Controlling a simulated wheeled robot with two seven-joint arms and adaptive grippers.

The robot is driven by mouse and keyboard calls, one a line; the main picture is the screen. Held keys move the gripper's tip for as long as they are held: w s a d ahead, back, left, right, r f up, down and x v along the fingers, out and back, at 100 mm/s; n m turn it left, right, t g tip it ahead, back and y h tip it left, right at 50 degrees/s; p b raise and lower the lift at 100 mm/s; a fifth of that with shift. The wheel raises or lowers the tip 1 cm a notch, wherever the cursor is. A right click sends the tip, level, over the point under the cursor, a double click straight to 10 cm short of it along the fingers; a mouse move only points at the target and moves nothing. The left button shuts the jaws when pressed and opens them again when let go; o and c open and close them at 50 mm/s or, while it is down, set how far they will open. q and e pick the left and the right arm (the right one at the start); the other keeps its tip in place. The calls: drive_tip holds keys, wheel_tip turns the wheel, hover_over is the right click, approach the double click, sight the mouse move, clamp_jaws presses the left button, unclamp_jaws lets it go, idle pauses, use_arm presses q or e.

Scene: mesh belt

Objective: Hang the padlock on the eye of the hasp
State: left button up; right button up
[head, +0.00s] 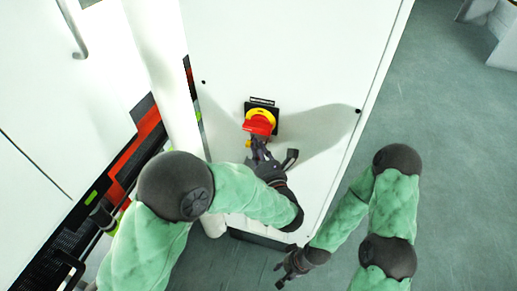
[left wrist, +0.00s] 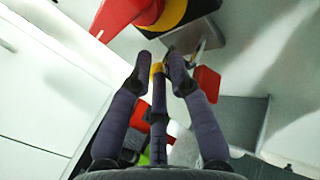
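My left gripper (head: 262,152) is just below the red rotary switch handle on the white cabinet front. In the left wrist view its fingers (left wrist: 160,62) are close together around a small yellow piece (left wrist: 157,69), which I take to be the padlock; the fingers hide most of it. A metal loop (left wrist: 199,45) and a red block (left wrist: 207,82) show just right of the fingertips, below the switch; they look like the hasp. I cannot tell whether the padlock touches the hasp. My right gripper (head: 283,275) hangs low, away from the cabinet, with its fingers apart and empty.
The red switch handle (head: 258,124) has a yellow surround and black plate; it fills the top of the left wrist view (left wrist: 130,12). The white cabinet front (head: 300,60) is otherwise flat. A machine with a red-orange stripe (head: 135,150) stands left.

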use_arm(q)
drive_tip(key=shift+s+f+m, duration=0.15)
drive_tip(key=shift+f, duration=0.4)
drive_tip(key=shift+s+f+m, duration=0.15)
drive_tip(key=shift+f, duration=0.4)
drive_tip(key=s+d+r+p, duration=0.1)
drive_tip(key=s+r+p, duration=0.4)
drive_tip(key=r, duration=0.2)
drive_tip(key=s+a, duration=0.2)
drive_tip(key=s, duration=0.6)
drive_tip(key=shift+f, duration=0.2)
drive_tip(key=shift+a, duration=0.1)
